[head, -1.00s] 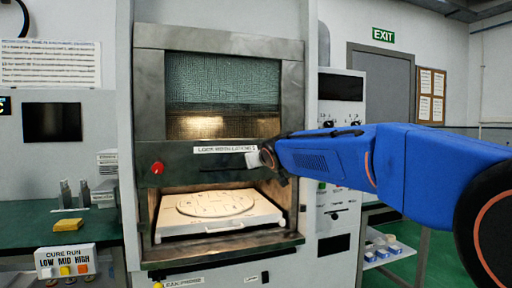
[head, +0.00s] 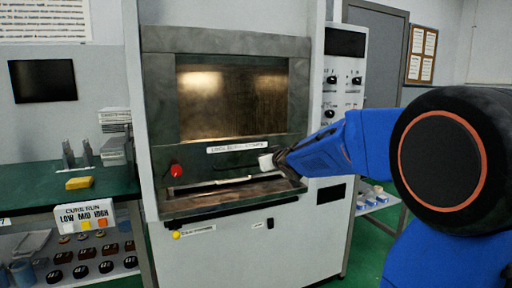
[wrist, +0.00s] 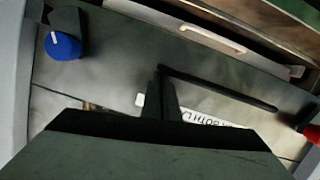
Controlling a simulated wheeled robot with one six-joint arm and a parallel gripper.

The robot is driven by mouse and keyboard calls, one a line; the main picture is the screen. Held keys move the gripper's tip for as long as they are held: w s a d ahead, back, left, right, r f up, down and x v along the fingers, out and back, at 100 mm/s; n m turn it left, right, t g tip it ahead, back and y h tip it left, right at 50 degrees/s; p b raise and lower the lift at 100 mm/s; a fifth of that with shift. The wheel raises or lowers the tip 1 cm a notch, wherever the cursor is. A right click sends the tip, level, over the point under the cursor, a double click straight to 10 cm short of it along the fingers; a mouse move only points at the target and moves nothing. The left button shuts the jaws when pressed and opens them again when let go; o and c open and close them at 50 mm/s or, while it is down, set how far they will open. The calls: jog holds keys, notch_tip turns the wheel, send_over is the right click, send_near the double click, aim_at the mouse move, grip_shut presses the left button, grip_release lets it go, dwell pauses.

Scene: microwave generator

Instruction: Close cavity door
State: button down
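The cavity door (head: 222,155) is a dark metal sliding panel with a white label, a red knob at its left and a dark handle bar (head: 235,166). It is lowered over most of the cavity mouth. A narrow gap (head: 215,190) shows beneath it, with a pale tray edge (wrist: 215,40) visible in the wrist view. My gripper (head: 275,163) is at the right end of the handle bar. In the wrist view its dark fingers (wrist: 160,95) are close together at one end of the handle bar (wrist: 225,89) and look shut on it; the contact is partly hidden.
A control panel (head: 343,75) with knobs stands to the right of the door. A green bench (head: 40,185) with a yellow block (head: 79,183) and a CURE RUN sign (head: 84,216) is at the left. The floor shows at the right.

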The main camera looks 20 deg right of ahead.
notch_tip(320, 180, down, 9)
dwell(0.4)
jog(key=shift+s+f, duration=0.1)
jog(key=shift+f, duration=0.05)
notch_tip(320, 180, up, 5)
jog(key=a+v, duration=0.1)
jog(key=v, duration=0.9)
dwell(0.4)
jog(key=s+a+f+g, duration=0.2)
jog(key=s+f, duration=0.3)
jog(key=s, duration=0.7)
jog(key=s+a+f+m+g, duration=0.1)
jog(key=s+a+f+g, duration=0.2)
jog(key=s, duration=1)
jog(key=s+a+f+g, duration=0.3)
jog(key=s+f+g, duration=0.2)
jog(key=s+f, duration=0.4)
jog(key=s, duration=0.4)
jog(key=shift+f+m+y, duration=0.25)
jog(key=shift+m+y, duration=0.05)
jog(key=shift+m, duration=0.1)
